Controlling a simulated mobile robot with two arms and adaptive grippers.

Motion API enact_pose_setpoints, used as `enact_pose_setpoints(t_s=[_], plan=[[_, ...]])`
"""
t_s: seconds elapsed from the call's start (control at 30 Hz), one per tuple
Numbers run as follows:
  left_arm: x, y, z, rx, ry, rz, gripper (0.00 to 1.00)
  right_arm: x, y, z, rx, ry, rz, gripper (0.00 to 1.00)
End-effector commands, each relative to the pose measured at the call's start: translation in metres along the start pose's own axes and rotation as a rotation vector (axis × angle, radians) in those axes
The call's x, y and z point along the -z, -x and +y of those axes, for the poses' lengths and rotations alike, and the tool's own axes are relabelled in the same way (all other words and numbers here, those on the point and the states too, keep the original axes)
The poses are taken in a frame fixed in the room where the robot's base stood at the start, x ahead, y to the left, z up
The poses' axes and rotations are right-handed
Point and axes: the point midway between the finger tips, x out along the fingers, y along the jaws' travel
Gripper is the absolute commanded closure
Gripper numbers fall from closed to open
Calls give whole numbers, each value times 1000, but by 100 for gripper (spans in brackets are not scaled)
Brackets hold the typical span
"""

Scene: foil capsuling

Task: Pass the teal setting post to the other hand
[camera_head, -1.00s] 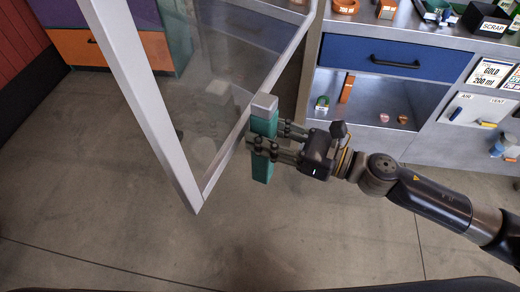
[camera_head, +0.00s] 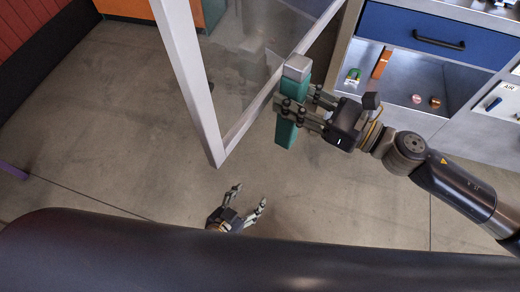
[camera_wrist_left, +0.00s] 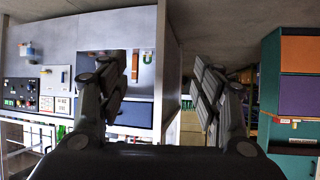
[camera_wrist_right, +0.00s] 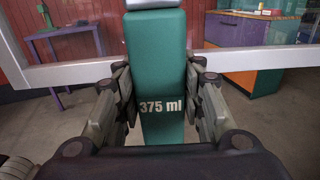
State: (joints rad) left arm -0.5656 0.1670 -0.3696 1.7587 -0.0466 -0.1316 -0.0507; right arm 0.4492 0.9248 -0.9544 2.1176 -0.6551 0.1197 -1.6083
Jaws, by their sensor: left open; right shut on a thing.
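The teal setting post (camera_head: 293,100) is a long block with a grey cap at its upper end. My right gripper (camera_head: 297,108) is shut on it around the middle, in front of the glass panel. In the right wrist view the post (camera_wrist_right: 158,70) stands between the fingers and carries the print "375 ml". My left gripper (camera_head: 247,199) is open and empty, low in the head view, below and left of the post and apart from it. In the left wrist view its fingers (camera_wrist_left: 160,90) are spread, with no post between them.
A grey-framed glass panel (camera_head: 193,75) stands just left of the post. A bench with a blue drawer (camera_head: 427,32) and an open shelf holding small items is at the upper right. The concrete floor below the post is clear.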

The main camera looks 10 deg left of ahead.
Motion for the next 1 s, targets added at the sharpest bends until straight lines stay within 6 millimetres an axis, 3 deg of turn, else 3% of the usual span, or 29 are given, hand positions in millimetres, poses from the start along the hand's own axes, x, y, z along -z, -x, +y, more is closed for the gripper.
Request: enact_pose_setpoints(t_s=[0.03, 0.1, 0.3, 0.5, 0.73, 1.0], plan=[[29, 8, 4, -7, -3, 55, 40, -1, 0, 0, 0, 1, -1, 97], [67, 19, 10, -14, -6, 129, 40, -1, 0, 0, 0, 1, -1, 97], [167, 64, 20, -32, -6, 328, 40, -1, 0, 0, 0, 1, -2, 97], [235, 106, 24, -39, 4, 469, 40, -1, 0, 0, 0, 1, -1, 97], [263, 124, 24, -40, 9, 528, 40, -1, 0, 0, 0, 1, -2, 97], [280, 97, 25, -39, 9, 533, 40, -1, 0, 0, 0, 1, -2, 97]])
